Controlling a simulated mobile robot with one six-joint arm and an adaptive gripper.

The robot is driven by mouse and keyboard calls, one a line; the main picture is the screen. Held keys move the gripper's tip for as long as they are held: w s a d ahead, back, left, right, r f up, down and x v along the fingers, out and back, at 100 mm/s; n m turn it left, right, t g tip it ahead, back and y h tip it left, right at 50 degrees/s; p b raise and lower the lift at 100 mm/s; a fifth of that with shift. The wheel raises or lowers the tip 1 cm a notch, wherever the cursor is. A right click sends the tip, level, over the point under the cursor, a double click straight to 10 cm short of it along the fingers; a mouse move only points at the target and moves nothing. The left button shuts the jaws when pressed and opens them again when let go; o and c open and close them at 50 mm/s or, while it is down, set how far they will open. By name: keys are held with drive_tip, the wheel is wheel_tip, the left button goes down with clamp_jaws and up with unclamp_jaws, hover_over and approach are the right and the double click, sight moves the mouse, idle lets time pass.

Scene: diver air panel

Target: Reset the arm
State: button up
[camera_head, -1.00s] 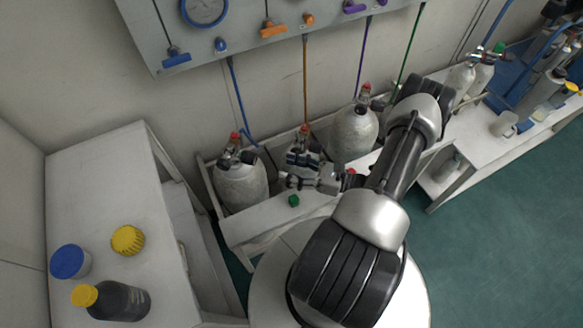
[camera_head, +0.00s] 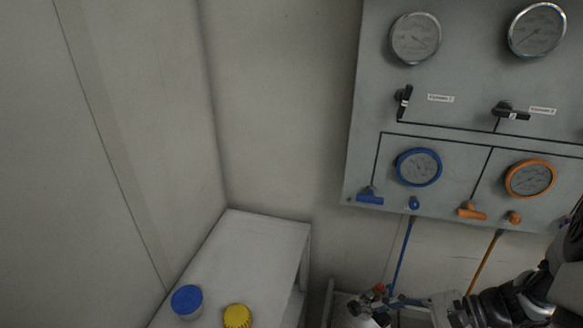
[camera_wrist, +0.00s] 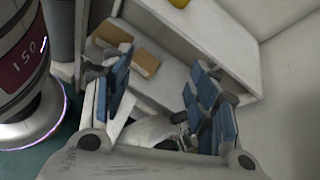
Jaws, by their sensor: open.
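My gripper (camera_wrist: 158,100) shows in the wrist view with its two blue-padded fingers spread apart. Nothing is clasped between the pads. A pale rounded object, probably a gas cylinder (camera_wrist: 152,130), shows low between the fingers, partly hidden by the gripper body. In the head view my dark and silver arm enters from the lower right, with its end near a cylinder with a red-topped valve (camera_head: 379,288). Whether they touch cannot be told there.
The gauge panel (camera_head: 365,110) hangs on the wall at the upper right. A white cabinet (camera_head: 260,250) stands below left, bearing a blue-capped container (camera_head: 187,300) and a yellow-capped one (camera_head: 237,316). Cardboard boxes (camera_wrist: 135,55) lie on a shelf in the wrist view.

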drive_tip(key=s+a+r+n+t+h, duration=0.1)
drive_tip(key=s+a+r+n+h, duration=0.2)
drive_tip(key=s+r+n+h, duration=0.2)
drive_tip(key=s+a+r+n+t+h, duration=0.1)
drive_tip(key=s+a+r+n+h, duration=0.3)
drive_tip(key=r+n+h, duration=0.3)
drive_tip(key=shift+s+r+n+t, duration=0.3)
drive_tip(key=shift+s+r+n, duration=0.4)
drive_tip(key=shift+r+n, duration=1.55)
drive_tip(key=shift+o, duration=0.2)
drive_tip(key=shift+r, duration=0.1)
